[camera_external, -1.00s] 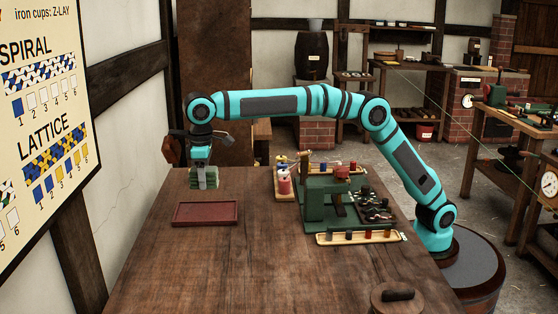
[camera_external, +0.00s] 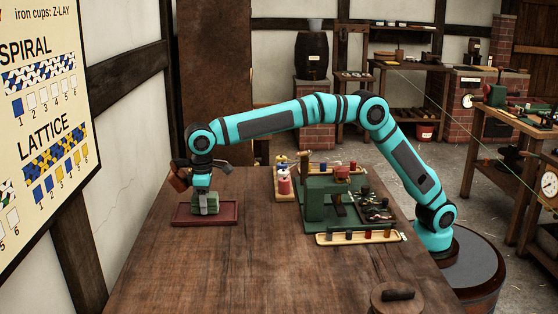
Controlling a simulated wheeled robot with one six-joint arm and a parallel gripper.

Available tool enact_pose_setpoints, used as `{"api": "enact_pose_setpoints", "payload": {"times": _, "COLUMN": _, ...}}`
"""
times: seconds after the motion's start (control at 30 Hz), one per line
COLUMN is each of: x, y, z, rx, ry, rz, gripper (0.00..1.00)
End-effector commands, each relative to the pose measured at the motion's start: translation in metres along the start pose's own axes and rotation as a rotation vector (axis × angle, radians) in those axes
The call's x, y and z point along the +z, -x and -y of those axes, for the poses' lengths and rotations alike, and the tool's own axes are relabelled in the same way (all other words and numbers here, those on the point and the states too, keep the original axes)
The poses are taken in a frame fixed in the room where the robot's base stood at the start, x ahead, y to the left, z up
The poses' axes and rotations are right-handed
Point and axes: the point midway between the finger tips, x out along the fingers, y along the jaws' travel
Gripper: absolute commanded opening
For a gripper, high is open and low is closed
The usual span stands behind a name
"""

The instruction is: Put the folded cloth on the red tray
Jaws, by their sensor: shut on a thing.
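The folded cloth (camera_external: 205,209) is a small green stack in the external view. It is at the red tray (camera_external: 186,218), over the tray's middle and back part. It looks to be on or just above the tray floor; I cannot tell whether it touches. My gripper (camera_external: 205,203) points down and is shut on the cloth from above. The red tray lies flat on the wooden table, with its low rim showing at the left, front and right. The cloth hides part of its back rim.
To the right on the table (camera_external: 262,270) stands a green machine (camera_external: 318,200) on a base. A round wooden lid (camera_external: 398,300) is at the front right. The table's front middle is clear.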

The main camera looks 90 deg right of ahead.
Motion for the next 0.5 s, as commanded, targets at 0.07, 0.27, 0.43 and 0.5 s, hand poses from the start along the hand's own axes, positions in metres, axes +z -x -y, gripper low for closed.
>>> {"api": "enact_pose_setpoints", "payload": {"times": 0.07, "x": 0.0001, "y": -0.0029, "z": 0.0, "rx": 0.0, "ry": 0.0, "rz": -0.001, "gripper": 0.27}}
{"api": "enact_pose_setpoints", "payload": {"times": 0.27, "x": 0.0, "y": -0.0027, "z": 0.0, "rx": 0.0, "ry": 0.0, "rz": -0.001, "gripper": 0.27}}
{"api": "enact_pose_setpoints", "payload": {"times": 0.43, "x": 0.0, "y": -0.0051, "z": 0.0, "rx": 0.0, "ry": 0.0, "rz": -0.001, "gripper": 0.58}}
{"api": "enact_pose_setpoints", "payload": {"times": 0.5, "x": 0.0, "y": -0.0051, "z": 0.0, "rx": 0.0, "ry": 0.0, "rz": -0.001, "gripper": 0.72}}
